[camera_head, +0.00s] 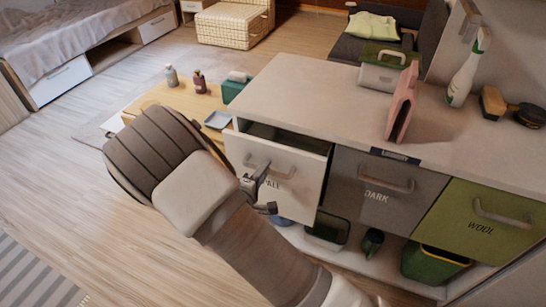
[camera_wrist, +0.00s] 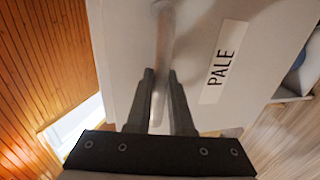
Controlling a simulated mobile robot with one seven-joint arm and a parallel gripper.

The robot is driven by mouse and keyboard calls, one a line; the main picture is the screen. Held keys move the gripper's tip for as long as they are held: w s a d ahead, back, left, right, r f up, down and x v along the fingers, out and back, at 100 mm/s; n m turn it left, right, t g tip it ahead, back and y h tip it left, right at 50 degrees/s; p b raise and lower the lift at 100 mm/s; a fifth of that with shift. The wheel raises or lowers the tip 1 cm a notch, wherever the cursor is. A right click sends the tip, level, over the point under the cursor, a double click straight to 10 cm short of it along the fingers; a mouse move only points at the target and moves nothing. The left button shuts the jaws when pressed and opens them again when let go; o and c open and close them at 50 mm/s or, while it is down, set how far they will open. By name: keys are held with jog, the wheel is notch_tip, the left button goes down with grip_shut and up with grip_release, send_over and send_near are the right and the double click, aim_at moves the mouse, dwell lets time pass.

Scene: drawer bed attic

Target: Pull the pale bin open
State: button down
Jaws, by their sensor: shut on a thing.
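The pale bin (camera_head: 296,181) is the white front at the left end of the counter unit, lettered PALE. It stands out from the unit, with its dark open top showing behind the front. Its bar handle (camera_head: 276,172) runs across the upper front. My gripper (camera_head: 262,190) is at this handle, partly hidden by my own arm. In the wrist view, the two dark fingers (camera_wrist: 160,80) close on either side of the handle (camera_wrist: 164,45). The PALE label (camera_wrist: 222,62) is right of them on the bin front.
The grey DARK bin (camera_head: 383,189) and green WOOL bin (camera_head: 486,222) sit to the right, flush with the unit. The counter (camera_head: 330,92) holds a pink object (camera_head: 402,102), a spray bottle (camera_head: 468,68) and brushes. A low wooden table (camera_head: 183,97) is behind left. Floor at left is clear.

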jog(key=f+b+v, duration=0.1)
jog(key=f+v, duration=0.1)
jog(key=v, duration=0.7)
jog(key=s+f+b+v, duration=0.1)
jog(key=f+b+v, duration=0.1)
jog(key=v, duration=0.8)
jog(key=shift+s+a, duration=0.2)
jog(key=shift+s, duration=0.05)
jog(key=c, duration=0.8)
grip_release()
jog(key=shift+s+a, duration=0.1)
jog(key=p+v, duration=0.1)
jog(key=v, duration=1.6)
jog(key=shift+p, duration=0.3)
